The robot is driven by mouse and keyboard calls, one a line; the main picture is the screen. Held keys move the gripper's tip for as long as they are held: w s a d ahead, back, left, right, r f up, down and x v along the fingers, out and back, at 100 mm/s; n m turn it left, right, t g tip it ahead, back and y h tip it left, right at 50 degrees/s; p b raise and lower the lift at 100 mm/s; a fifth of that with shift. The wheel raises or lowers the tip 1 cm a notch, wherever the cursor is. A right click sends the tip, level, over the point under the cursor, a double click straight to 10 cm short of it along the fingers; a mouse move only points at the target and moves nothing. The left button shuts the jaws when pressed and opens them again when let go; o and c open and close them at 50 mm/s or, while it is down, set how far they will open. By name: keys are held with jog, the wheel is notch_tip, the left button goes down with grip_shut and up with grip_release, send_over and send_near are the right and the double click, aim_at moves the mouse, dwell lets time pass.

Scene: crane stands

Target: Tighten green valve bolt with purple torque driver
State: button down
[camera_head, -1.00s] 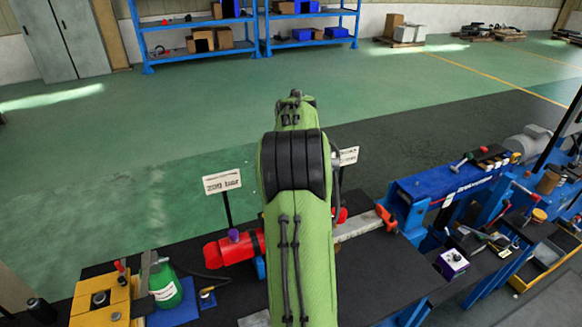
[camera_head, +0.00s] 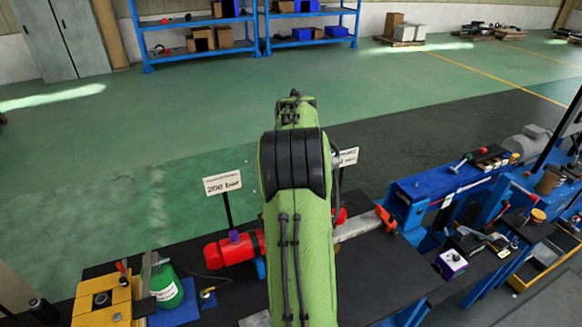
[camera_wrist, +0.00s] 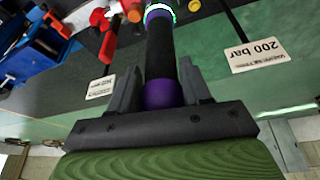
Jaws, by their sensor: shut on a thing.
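In the wrist view my gripper (camera_wrist: 160,92) is shut on the purple torque driver (camera_wrist: 161,45). The driver has a black barrel, a purple ball-shaped end between the fingers and a purple band further out. A bright white and green ring shows at the top edge, where the view cuts the driver off. In the head view my arm hides the gripper and the driver. I cannot make out the green valve bolt in either view, nor whether the driver touches anything.
A red cylinder (camera_head: 232,249) with a purple cap lies left of my arm, near the 200 bar sign (camera_head: 222,184). A green bottle (camera_head: 165,287) and a yellow block (camera_head: 100,304) stand at lower left. A blue bench (camera_head: 440,187) with tools is right.

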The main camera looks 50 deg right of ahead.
jog(key=shift+r+p, duration=1.7)
jog(key=shift+r, duration=0.7)
jog(key=shift+f, duration=0.1)
